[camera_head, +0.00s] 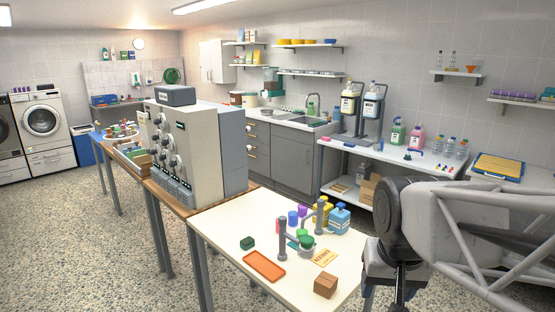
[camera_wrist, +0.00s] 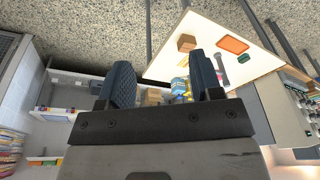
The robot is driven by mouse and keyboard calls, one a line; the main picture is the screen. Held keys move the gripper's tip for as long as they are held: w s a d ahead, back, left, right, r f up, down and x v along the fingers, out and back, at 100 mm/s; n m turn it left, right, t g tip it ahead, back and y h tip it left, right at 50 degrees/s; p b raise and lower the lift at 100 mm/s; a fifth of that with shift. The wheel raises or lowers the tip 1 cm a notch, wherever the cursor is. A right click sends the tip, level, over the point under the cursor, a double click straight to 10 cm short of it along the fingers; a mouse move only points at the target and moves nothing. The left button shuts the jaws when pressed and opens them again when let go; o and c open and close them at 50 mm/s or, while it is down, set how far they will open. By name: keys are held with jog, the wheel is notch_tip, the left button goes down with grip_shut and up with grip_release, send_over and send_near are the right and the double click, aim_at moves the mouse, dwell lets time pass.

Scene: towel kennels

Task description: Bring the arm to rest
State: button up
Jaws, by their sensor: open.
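My gripper (camera_wrist: 162,80) shows in the wrist view with its two dark ridged fingers apart and nothing between them. It is clear of the white table (camera_wrist: 165,68), which lies beyond the fingers toward the upper right of that view. In the head view my arm fills the right foreground, at the right of the white table (camera_head: 225,228); the fingertips cannot be made out there.
The white table bears an orange tray (camera_head: 264,266), a brown box (camera_head: 325,285), a dark green block (camera_head: 247,243), a grey stand (camera_head: 282,240) and a blue bottle (camera_head: 340,218). A large grey machine (camera_head: 200,150) stands behind. Speckled floor (camera_head: 110,250) is open at left.

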jog(key=s+f+n, duration=0.1)
jog(key=s+f, duration=0.2)
jog(key=s, duration=0.3)
jog(key=shift+n, duration=0.3)
